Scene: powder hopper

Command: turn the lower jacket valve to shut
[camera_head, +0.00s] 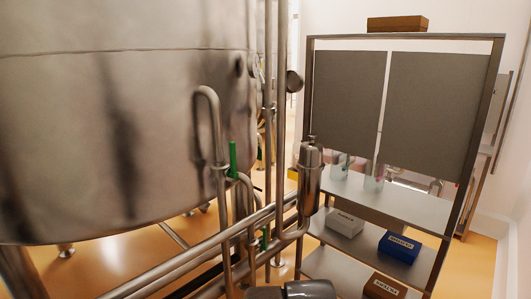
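A big steel tank (130,120) fills the left side. An upright green valve handle (233,159) stands by the pipework at the tank's right flank. A second, smaller green handle (265,239) is lower down among the pipes, also roughly upright and partly hidden by them. Which of the two is the lower jacket valve is not labelled; the second is the lower one in the picture. My gripper's fingers do not show. A dark rounded shape at the bottom edge looks like part of my arm.
Steel pipes (190,255) run diagonally across the lower middle, with a steel canister (311,170) on them. Vertical pipes rise beside the tank. A shelf rack (447,225) at right holds a blue box (399,247), a white box (344,223) and a brown box (385,287). Orange floor shows at far right.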

